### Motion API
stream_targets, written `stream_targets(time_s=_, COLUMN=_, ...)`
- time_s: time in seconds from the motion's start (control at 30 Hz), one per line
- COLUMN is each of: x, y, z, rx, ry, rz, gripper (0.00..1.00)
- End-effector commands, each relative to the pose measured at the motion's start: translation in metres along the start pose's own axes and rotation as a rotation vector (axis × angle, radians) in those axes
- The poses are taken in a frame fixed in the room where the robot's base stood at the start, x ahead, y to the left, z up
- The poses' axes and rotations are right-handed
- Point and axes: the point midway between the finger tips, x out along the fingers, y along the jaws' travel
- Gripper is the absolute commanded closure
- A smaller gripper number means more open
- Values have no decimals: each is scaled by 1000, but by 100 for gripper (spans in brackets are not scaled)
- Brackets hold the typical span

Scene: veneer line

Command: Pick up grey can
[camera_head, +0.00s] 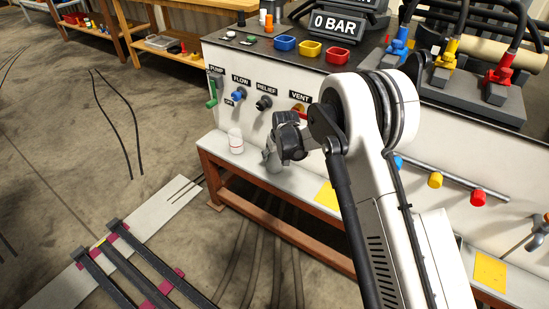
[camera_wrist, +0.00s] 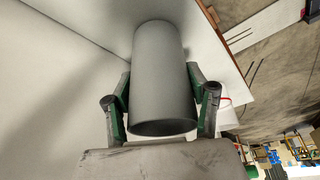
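The grey can (camera_wrist: 162,80) is a plain matte cylinder that fills the middle of the wrist view. In the head view it shows as a small grey shape (camera_head: 272,160) at the white shelf, partly hidden by my gripper. My gripper (camera_head: 287,142) is at the can, and its fingers (camera_wrist: 160,85) lie one on each side of it. The fingertips are close against the can's sides or partly behind it. I cannot tell whether they press on it, or whether the can rests on the shelf.
A white can or bottle (camera_head: 236,141) stands on the shelf (camera_head: 222,149) just left of the grey can. The panel with knobs (camera_head: 238,96) rises behind. A yellow sheet (camera_head: 327,197) lies to the right. The shelf's front edge drops to the floor.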

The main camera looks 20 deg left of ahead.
Motion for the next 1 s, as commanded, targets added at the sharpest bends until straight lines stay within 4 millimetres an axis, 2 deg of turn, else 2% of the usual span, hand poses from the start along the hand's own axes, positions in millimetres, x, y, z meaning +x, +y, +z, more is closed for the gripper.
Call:
stream_targets(time_s=0.03, x=0, y=0, z=0, rx=0, ry=0, rz=0, gripper=58)
stream_targets(time_s=0.17, x=0, y=0, z=0, rx=0, ry=0, rz=0, gripper=76)
stream_targets(time_s=0.57, x=-7, y=0, z=-3, rx=0, ry=0, rz=0, gripper=77)
stream_targets(time_s=0.67, x=-16, y=0, z=-7, rx=0, ry=0, rz=0, gripper=77)
stream_targets(time_s=0.83, x=-42, y=0, z=-17, rx=0, ry=0, rz=0, gripper=77)
stream_targets(time_s=1.0, x=-65, y=-35, z=-13, rx=-3, ry=0, rz=-1, gripper=77)
